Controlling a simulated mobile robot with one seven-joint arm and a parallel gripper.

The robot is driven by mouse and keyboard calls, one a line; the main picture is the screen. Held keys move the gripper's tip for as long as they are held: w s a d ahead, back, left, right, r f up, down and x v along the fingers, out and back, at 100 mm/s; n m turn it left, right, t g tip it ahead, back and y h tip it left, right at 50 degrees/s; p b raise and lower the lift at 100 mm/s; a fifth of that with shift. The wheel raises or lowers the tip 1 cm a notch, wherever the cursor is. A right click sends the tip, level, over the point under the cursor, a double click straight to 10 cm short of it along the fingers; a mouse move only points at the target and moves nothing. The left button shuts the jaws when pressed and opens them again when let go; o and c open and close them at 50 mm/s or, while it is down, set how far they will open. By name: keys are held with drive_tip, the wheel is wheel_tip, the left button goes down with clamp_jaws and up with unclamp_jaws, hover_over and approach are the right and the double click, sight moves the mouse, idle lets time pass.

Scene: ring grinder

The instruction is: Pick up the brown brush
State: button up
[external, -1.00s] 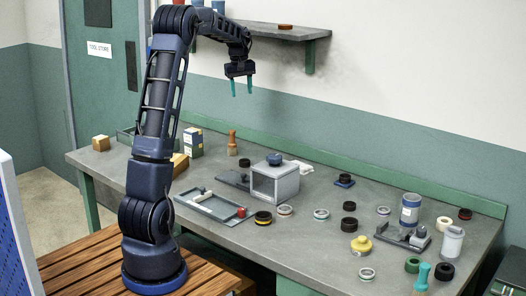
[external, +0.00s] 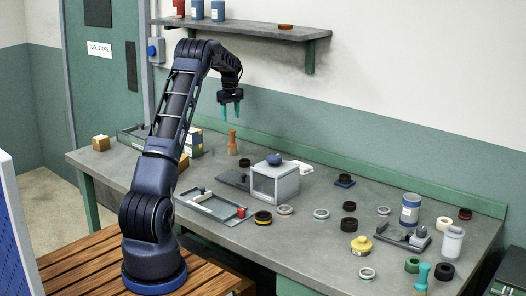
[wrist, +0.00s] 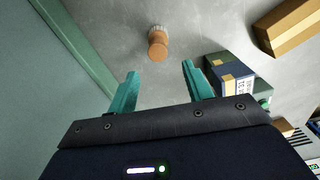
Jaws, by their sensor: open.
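The brown brush (external: 232,143) stands upright on the grey workbench, near the back edge and left of the grey box-shaped machine. In the wrist view, the brush (wrist: 158,44) shows from above, ahead of the fingers and roughly between their lines, with its pale bristle end beyond the brown handle. My gripper (external: 231,112) hangs above the brush with its teal fingers pointing down. It is open and empty, and it does not touch the brush. In the wrist view, the two fingers of my gripper (wrist: 161,88) are spread apart.
Stacked green and blue boxes (wrist: 230,77) stand close to the brush. A cardboard box (wrist: 290,28) lies beyond them. The grey machine (external: 276,183) stands to the brush's right. The green back ledge (wrist: 75,45) runs along the wall. A shelf (external: 270,33) hangs above.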

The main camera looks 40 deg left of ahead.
sight(232, 144)
drive_tip(key=f, duration=1)
drive_tip(key=shift+w+d, duration=0.1)
drive_tip(key=shift+d, duration=0.15)
clamp_jaws()
